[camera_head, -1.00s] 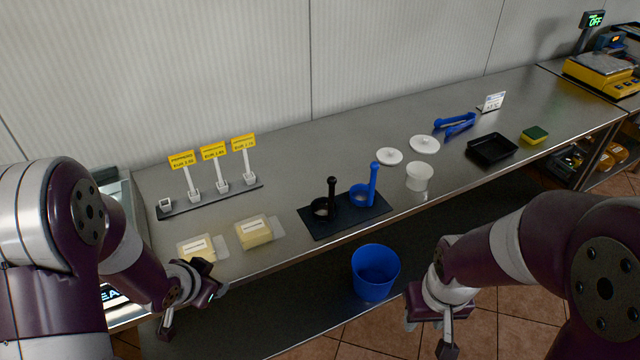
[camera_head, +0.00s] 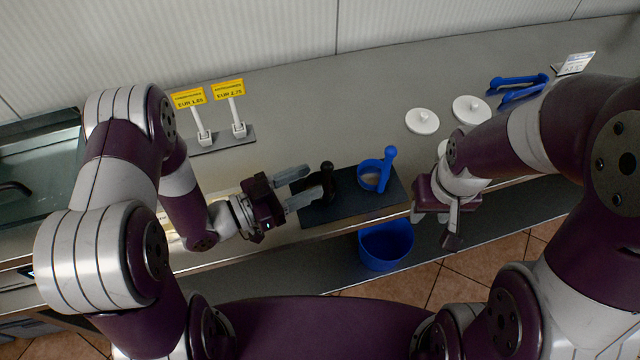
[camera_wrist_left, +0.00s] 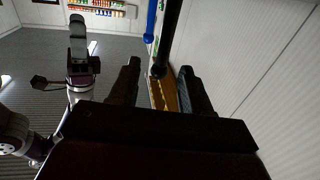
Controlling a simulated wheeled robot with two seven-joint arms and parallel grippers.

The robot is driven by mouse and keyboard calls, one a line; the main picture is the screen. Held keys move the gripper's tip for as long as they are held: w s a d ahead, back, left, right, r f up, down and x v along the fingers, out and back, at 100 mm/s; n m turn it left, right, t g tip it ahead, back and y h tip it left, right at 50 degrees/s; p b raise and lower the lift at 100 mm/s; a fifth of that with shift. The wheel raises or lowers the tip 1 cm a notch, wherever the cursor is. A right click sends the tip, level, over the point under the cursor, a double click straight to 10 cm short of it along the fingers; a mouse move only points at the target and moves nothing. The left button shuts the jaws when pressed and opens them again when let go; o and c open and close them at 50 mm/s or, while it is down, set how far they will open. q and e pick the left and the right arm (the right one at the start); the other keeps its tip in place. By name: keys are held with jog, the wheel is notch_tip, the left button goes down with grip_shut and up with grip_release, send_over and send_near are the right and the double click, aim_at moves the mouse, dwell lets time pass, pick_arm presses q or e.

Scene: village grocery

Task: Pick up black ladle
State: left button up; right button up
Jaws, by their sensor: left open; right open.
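The black ladle (camera_head: 327,174) stands with its handle up on a dark mat (camera_head: 345,207) on the counter; its cup is mostly hidden behind my left gripper's finger. My left gripper (camera_head: 314,180) is open, and its fingertips are right at the left side of the ladle. In the left wrist view the ladle's black handle (camera_wrist_left: 168,40) shows ahead, between the lines of the two fingers; I cannot tell whether they touch it. My right gripper (camera_head: 434,226) is open and empty over the counter's front edge, right of the mat.
A blue ladle (camera_head: 388,165) stands beside the black one on the mat. White lids (camera_head: 422,121) and blue tongs (camera_head: 518,84) lie farther right. Yellow price signs (camera_head: 228,90) stand at the back left. A blue bucket (camera_head: 386,246) is below the front edge.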

aim_at(324, 176)
pick_arm(q)
jog(key=p+x, duration=0.1)
jog(key=x, duration=0.4)
jog(key=shift+w+d, duration=0.15)
jog(key=shift+w+f, duration=0.1)
jog(key=shift+w, duration=0.05)
grip_shut()
